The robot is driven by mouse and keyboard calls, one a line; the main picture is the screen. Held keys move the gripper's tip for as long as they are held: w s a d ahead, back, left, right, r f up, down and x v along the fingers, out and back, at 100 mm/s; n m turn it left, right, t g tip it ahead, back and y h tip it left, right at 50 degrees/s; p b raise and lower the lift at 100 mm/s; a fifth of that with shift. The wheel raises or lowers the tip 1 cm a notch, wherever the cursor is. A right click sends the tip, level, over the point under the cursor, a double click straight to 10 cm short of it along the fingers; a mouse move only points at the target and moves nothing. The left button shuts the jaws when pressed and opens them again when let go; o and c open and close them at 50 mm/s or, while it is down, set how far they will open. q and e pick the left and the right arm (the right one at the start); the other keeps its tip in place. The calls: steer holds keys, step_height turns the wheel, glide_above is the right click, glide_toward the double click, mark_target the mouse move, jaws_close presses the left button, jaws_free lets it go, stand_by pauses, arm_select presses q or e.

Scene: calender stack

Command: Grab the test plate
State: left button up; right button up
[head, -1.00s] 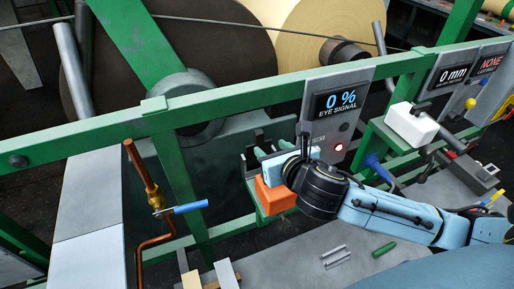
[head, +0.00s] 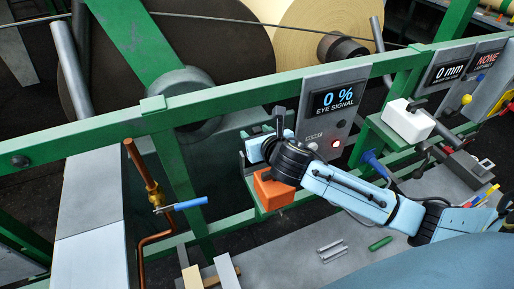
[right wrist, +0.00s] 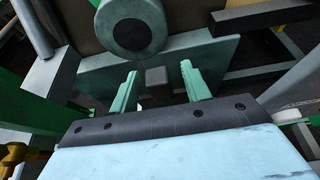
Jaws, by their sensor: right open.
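My right gripper (head: 258,142) is at the green frame, above an orange block, and its fingers are mostly hidden by my wrist in the head view. In the right wrist view the gripper (right wrist: 158,71) is open, with its two green fingers apart. A small grey-brown block (right wrist: 157,77) shows between the fingers, with visible gaps on both sides. It may be the test plate, but I cannot tell for sure. No other thing stands out clearly as the test plate. My left gripper is not in view.
The orange block (head: 273,189) sits just below my right wrist. The eye signal panel (head: 337,112) reads 0 % and stands close to its right. A green rail (head: 228,100) crosses the frame. A copper pipe with blue-handled valve (head: 188,203) is at left.

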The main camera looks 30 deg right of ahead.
jaws_close()
stand_by(0.4)
